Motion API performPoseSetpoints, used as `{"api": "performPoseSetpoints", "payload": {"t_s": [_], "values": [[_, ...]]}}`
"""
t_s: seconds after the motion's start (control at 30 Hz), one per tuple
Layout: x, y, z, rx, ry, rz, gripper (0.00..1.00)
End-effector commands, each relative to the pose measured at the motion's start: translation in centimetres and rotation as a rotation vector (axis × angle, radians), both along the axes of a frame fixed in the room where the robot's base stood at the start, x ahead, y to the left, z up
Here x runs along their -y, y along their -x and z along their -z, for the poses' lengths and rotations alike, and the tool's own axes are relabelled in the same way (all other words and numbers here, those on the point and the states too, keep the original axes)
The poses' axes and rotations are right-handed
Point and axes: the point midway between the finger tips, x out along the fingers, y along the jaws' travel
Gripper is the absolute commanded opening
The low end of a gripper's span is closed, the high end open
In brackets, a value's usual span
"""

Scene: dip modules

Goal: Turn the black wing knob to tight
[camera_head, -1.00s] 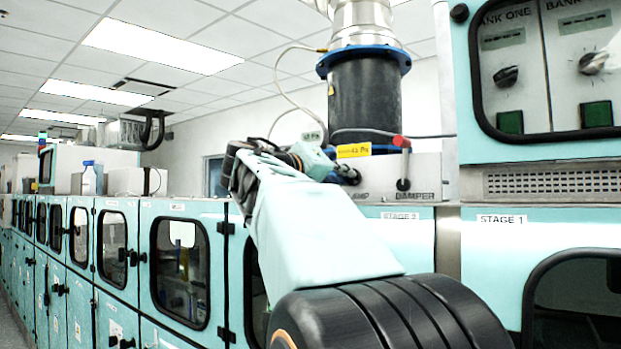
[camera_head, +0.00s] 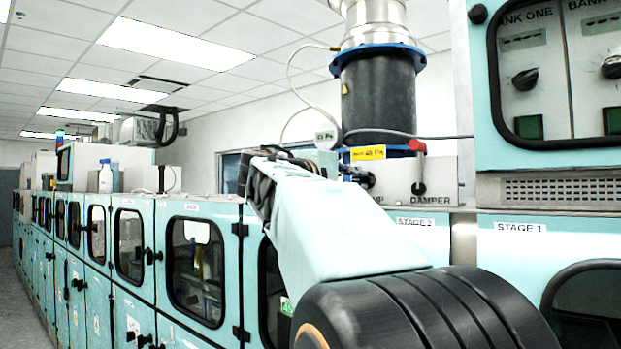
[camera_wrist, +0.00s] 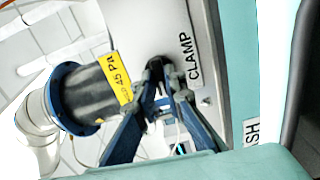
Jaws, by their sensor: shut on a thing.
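The black wing knob (camera_wrist: 156,66) is on a pale panel beside the CLAMP label in the wrist view. My gripper (camera_wrist: 158,76) has its blue fingers closed around the knob, which is partly hidden between the fingertips. In the head view a black knob (camera_head: 367,181) shows on the grey box, left of the DAMPER lever. There my arm covers most of the gripper and part of the CLAMP label. I cannot read the knob's turn angle clearly.
A red-topped DAMPER lever (camera_head: 418,165) stands just right of the knob. A black duct with a blue flange (camera_head: 378,110) rises behind, with a yellow 45 Pa tag (camera_head: 367,153). Teal cabinets (camera_head: 190,215) line the left; a control panel (camera_head: 530,75) is upper right.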

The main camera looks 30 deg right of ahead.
Motion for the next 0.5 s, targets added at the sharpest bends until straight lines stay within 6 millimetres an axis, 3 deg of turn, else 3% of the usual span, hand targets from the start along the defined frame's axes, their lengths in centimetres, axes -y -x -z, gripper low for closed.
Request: {"api": "performPoseSetpoints", "payload": {"t_s": [0.5], "values": [[-0.04, -0.04, 0.04, -0.057, 0.022, -0.001, 0.00]]}}
